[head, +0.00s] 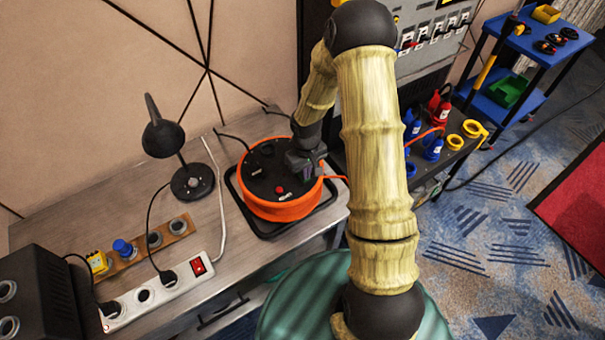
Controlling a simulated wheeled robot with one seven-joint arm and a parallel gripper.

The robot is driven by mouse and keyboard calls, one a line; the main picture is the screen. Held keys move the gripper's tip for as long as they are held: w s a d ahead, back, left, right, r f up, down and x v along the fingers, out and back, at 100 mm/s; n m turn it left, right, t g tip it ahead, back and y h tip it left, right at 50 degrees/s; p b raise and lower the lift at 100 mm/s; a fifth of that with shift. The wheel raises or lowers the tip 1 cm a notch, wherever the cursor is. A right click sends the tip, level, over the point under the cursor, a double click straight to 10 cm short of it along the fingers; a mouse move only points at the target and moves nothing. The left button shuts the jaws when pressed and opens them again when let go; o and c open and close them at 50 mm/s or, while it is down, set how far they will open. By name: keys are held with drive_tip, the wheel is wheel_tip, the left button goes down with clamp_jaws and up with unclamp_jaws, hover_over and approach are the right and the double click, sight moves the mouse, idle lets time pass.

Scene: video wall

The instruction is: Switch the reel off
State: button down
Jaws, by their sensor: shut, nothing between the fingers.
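The reel (281,208) is a round drum with an orange rim and a dark top face. My gripper (308,172) is over the right side of the reel's top, to the right of the red button. It appears shut and empty. My gripper hides the right part of the top face, and I cannot tell whether it touches the reel.
A white power strip (155,298) with a red switch (198,267) lies at the table's front left. A black desk lamp (192,182) stands left of the reel. A dark cabinet (38,300) fills the left corner. Right of my arm, a shelf (462,150) holds red, blue and yellow connectors.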

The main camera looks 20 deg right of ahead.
drive_tip(key=shift+r+p, duration=2.85)
drive_tip(key=shift+r, duration=0.6)
drive_tip(key=shift+r, duration=0.15)
drive_tip(key=s+r+m+t+b, duration=0.1)
drive_tip(key=s+r+m+t, duration=0.1)
drive_tip(key=s+r, duration=1.2)
wheel_tip(320, 180, up, 3)
drive_tip(key=shift+s+r+m+t, duration=0.1)
drive_tip(key=shift+s+m+t, duration=0.15)
drive_tip(key=shift+m, duration=0.55)
